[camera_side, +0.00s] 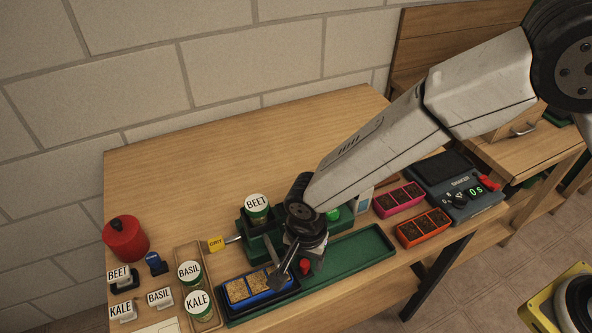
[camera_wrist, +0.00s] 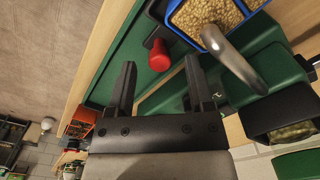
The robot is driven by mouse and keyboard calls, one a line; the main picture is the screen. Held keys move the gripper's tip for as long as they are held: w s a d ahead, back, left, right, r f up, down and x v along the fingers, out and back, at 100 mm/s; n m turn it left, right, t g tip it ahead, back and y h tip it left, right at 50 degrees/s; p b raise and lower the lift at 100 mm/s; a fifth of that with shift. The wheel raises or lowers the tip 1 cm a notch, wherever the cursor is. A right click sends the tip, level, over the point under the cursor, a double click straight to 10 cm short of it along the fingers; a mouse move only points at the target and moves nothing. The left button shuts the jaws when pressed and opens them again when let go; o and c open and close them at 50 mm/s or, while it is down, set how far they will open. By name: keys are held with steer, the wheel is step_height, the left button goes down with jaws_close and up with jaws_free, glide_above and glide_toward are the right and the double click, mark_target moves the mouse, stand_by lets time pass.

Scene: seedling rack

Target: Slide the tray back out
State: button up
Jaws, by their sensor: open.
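A blue tray (camera_side: 248,301) with two cells of tan grain sits in a dark carrier at the left end of a long green base (camera_side: 352,250). Its blue rim also shows at the top of the wrist view (camera_wrist: 183,30). A red knob (camera_side: 305,266) stands at the carrier's right end; it is also in the wrist view (camera_wrist: 159,56). My gripper (camera_side: 294,267) is low over the base near the knob. In the wrist view my open fingers (camera_wrist: 160,64) are on either side of the knob; I cannot tell whether they are level with it.
Behind is a green stand with a BEET jar (camera_side: 257,206). BASIL and KALE jars (camera_side: 200,304) stand left. Pink (camera_side: 400,199) and orange (camera_side: 424,229) trays stand right. The base's right half is empty.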

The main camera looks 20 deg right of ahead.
steer(key=shift+f, duration=0.5)
jaws_close()
stand_by(1.2)
